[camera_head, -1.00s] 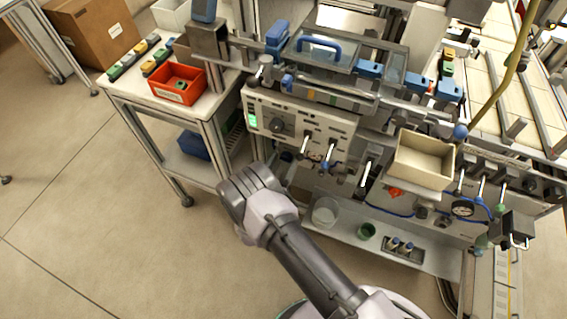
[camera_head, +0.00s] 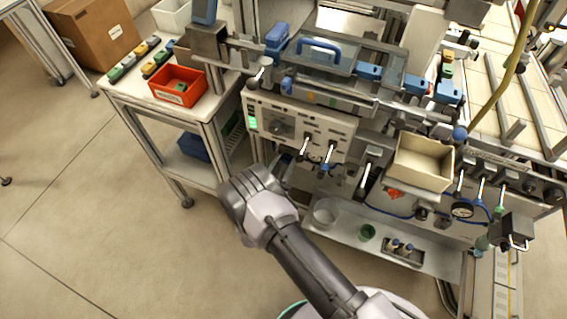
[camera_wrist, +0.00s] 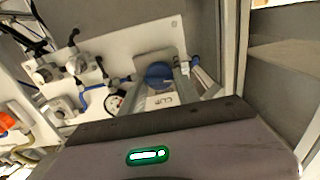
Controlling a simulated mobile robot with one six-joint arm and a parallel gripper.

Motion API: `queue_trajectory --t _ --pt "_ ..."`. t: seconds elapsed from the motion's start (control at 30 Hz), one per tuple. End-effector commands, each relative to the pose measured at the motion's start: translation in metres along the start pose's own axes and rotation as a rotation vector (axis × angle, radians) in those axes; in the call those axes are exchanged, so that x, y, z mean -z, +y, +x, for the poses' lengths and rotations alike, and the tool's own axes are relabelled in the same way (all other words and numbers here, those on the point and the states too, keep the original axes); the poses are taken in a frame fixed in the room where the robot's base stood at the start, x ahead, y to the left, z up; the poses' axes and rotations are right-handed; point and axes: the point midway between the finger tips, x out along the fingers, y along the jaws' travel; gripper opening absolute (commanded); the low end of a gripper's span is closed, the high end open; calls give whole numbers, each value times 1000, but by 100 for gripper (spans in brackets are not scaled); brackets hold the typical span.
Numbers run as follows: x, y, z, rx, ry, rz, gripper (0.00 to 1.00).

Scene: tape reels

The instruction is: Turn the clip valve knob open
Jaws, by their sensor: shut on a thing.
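The clip valve knob (camera_wrist: 159,72) is a round blue knob in the middle of the wrist view, on a pale panel with a CLIP label (camera_wrist: 161,100) just below it. My gripper (camera_wrist: 158,85) has its fingers on either side of the knob and is shut on it. The dark gripper body covers the lower part of the wrist view. In the head view my wrist is in front of the machine's lower left, and the knob is hidden. The knob's exact angle is hard to tell.
In the head view, a cream bin (camera_head: 424,162), several levers and a lower shelf are to the right of my arm. A red tray (camera_head: 178,86) stands on the side table. The floor at left is clear.

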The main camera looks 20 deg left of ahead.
Motion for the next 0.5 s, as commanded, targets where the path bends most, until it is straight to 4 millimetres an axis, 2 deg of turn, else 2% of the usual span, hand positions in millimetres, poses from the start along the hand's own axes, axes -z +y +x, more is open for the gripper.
queue_trajectory --t 0.5 --pt "-1 2 0 -1 -2 483 0"
